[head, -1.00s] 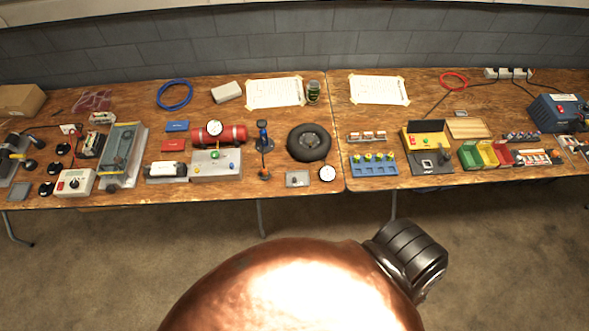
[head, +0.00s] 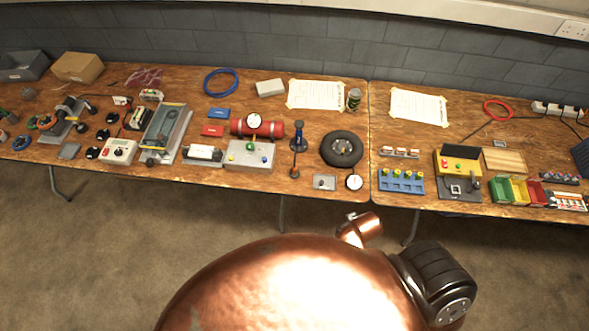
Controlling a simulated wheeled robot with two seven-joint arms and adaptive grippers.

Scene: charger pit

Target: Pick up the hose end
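I cannot clearly make out a hose end. A coiled blue hose or cable (head: 221,82) lies at the back of the left table, and a red coil (head: 498,110) lies at the back of the right table. A red tank (head: 270,129) with a round white gauge (head: 254,120) lies behind a grey box (head: 250,154). A blue and black upright pump-like tool (head: 299,150) stands to its right. A black wheel (head: 341,149) lies right of that tool, with a small round dial (head: 354,182) in front. Neither gripper is in view.
Two wooden tables (head: 225,178) stand against a grey block wall, crowded with equipment. Cardboard (head: 78,67) and grey boxes (head: 24,66) stand at far left. Taped paper sheets (head: 316,94) lie at the back. The brown floor (head: 120,260) in front looks clear.

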